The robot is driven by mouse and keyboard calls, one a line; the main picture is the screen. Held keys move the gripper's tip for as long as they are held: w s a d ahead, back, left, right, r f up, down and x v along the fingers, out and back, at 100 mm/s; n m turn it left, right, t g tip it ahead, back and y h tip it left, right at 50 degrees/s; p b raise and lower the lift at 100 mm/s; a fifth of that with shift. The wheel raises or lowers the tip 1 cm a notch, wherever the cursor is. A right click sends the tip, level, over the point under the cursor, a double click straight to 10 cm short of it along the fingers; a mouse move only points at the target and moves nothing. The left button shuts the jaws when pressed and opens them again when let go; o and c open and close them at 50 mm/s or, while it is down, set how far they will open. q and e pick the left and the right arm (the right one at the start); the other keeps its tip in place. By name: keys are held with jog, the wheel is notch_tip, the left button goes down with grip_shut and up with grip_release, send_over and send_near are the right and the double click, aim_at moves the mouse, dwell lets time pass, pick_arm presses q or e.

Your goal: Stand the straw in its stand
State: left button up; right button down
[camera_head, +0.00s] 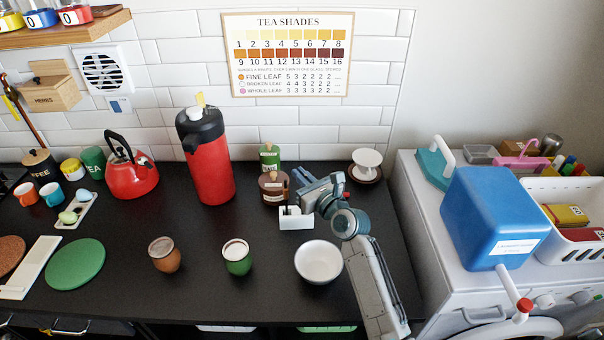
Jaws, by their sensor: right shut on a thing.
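My right gripper (304,193) reaches in from the lower right over the black counter. It is shut, with its jaws just above and behind a small white block-shaped stand (296,223) with a dark recess or part at its top. The thing in the jaws is taken to be the straw; it is too thin or hidden to make out clearly. I cannot tell whether it touches the stand or how it is tilted. My left gripper is not in view.
A brown jar (273,188) and a green tin (269,156) stand close behind the stand. A white bowl (318,262), a green cup (237,258) and a brown cup (164,255) stand in front. A red flask (207,165) is to the left. Counter between is bare.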

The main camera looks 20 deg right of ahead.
jog(key=shift+f, duration=0.65)
dwell(0.7)
jog(key=c, duration=1.5)
grip_release()
jog(key=shift+c, duration=1.3)
jog(key=shift+r, duration=0.1)
notch_tip(320, 180, up, 9)
jog(key=p, duration=1)
jog(key=shift+s, duration=0.1)
